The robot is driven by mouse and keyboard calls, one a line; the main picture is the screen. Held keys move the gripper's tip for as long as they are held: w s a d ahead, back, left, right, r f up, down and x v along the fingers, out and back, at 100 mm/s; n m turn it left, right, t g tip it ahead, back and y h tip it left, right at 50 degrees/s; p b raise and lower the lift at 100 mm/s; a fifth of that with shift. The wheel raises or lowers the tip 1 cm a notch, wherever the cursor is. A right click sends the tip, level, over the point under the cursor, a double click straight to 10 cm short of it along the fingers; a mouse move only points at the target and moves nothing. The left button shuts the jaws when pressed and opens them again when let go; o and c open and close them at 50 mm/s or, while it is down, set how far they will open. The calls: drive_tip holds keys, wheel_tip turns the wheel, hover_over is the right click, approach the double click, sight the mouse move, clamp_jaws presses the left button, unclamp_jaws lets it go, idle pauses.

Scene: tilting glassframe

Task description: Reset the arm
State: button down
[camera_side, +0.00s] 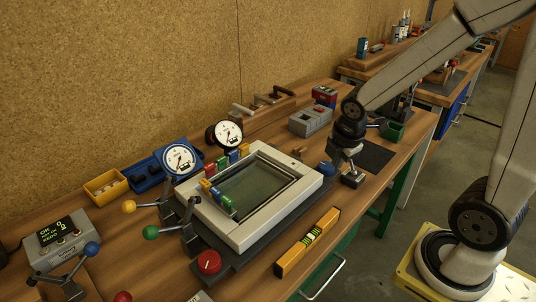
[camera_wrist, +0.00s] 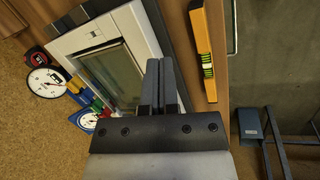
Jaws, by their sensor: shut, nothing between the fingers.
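My gripper (camera_side: 350,178) is at the right end of the white glass frame, above the wooden bench, with its fingers pointing down. In the wrist view my gripper (camera_wrist: 159,72) shows its two fingers shut together with nothing between them. The white frame (camera_side: 253,236) with a dark greenish glass pane (camera_side: 250,190) lies on a dark base (camera_side: 222,270). The frame also shows in the wrist view (camera_wrist: 87,37), just left of my fingers. I cannot tell whether the fingers touch anything.
A yellow spirit level (camera_side: 307,243) lies along the bench's front edge. Dial gauges (camera_side: 180,160), colored blocks (camera_side: 222,163) and clamp levers with ball knobs (camera_side: 150,232) crowd the frame's left and back. A grey box (camera_side: 310,121) stands behind. A dark mat (camera_side: 372,156) lies right of my gripper.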

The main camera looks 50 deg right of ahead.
drive_tip(key=s+a+f+m+y, duration=0.2)
drive_tip(key=a+m, duration=0.5)
drive_tip(key=m, duration=0.8)
drive_tip(key=shift+a+f, duration=0.2)
drive_tip(key=shift+a, duration=0.2)
idle(0.4)
